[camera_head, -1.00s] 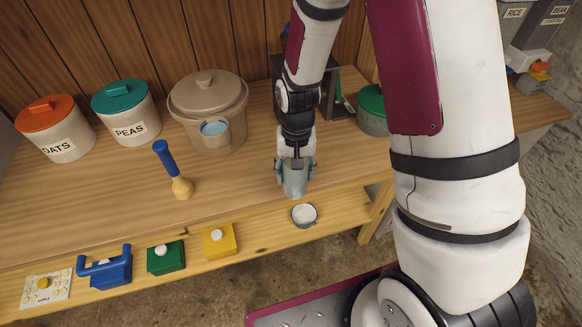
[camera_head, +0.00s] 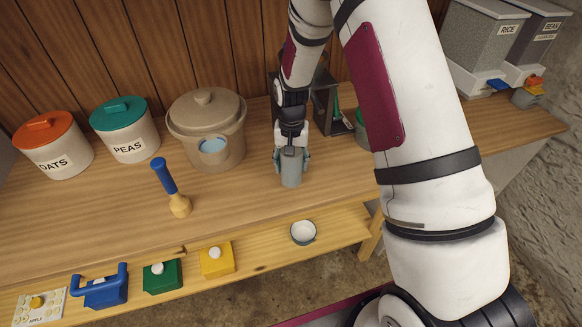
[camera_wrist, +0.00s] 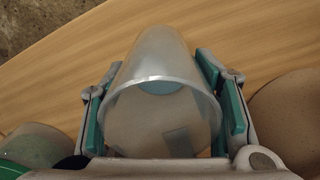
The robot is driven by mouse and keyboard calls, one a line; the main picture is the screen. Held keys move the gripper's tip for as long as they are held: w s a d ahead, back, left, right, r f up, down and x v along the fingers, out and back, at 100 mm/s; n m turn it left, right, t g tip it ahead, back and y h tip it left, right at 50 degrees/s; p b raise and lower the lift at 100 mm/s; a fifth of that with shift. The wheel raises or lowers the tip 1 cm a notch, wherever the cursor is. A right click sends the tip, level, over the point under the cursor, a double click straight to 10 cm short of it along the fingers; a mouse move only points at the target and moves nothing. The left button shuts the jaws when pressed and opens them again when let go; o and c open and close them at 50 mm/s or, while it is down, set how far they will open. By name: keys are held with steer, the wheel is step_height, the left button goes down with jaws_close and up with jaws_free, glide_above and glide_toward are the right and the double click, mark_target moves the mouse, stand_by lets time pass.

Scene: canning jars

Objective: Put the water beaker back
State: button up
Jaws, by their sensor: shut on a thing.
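A grey, translucent beaker (camera_head: 291,172) is between the fingers of my gripper (camera_head: 291,158), over the worktop right of the lidded crock. In the wrist view the beaker (camera_wrist: 160,100) has its wide rim towards the camera, with a pale blue patch inside. The green-padded fingers of my gripper (camera_wrist: 165,105) are shut on its two sides. The beaker looks roughly upright in the head view. I cannot tell whether its base touches the wood.
A blue-handled tool (camera_head: 173,190) stands farther left. A dark metal holder (camera_head: 325,105) is behind right.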

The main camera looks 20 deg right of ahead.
steer(key=shift+w+d, duration=0.15)
steer(key=shift+w, duration=0.5)
steer(key=shift+f+p, duration=0.4)
steer(key=shift+f, duration=1.4)
steer(key=shift+f, duration=0.1)
steer(key=o, duration=1.4)
